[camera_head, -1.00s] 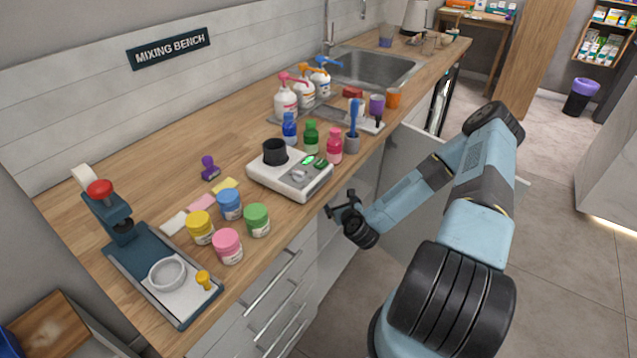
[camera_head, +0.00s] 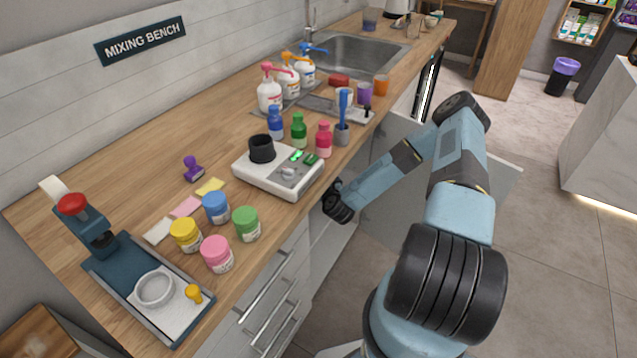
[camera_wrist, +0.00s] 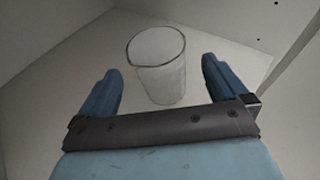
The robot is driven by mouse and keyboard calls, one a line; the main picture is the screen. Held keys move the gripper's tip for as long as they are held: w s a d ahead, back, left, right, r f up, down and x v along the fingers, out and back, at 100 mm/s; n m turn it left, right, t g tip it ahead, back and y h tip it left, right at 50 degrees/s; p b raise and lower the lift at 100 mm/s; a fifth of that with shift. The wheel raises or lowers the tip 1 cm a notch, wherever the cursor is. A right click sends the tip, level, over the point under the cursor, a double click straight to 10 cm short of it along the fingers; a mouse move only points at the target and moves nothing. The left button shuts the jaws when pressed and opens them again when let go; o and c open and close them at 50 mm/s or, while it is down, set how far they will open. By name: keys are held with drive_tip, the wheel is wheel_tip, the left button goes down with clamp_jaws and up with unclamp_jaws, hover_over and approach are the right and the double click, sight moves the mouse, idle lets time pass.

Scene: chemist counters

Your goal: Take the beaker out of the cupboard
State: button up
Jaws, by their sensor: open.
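A clear glass beaker (camera_wrist: 158,72) stands upright inside the cupboard in the wrist view. My gripper (camera_wrist: 163,82) is open, with one blue finger on each side of the beaker. There is a gap between each finger and the glass, and the beaker is not clasped. The beaker's lower front is close to the dark gripper body. In the head view the end of my arm reaches into the open cupboard (camera_head: 336,236) under the worktop, so the fingers and the beaker are hidden there.
The open cupboard door (camera_head: 395,215) stands out behind my forearm. The wooden worktop (camera_head: 130,190) overhangs the cupboard and carries a white scale (camera_head: 270,178), several jars and bottles. Drawers (camera_head: 265,310) lie left of the cupboard. The cupboard's pale walls enclose the beaker.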

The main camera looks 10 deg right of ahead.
drive_tip(key=shift+x, duration=2.55)
drive_tip(key=shift+a, duration=0.1)
drive_tip(key=shift+c, duration=0.3)
drive_tip(key=c, duration=1)
drive_tip(key=shift+r, duration=0.1)
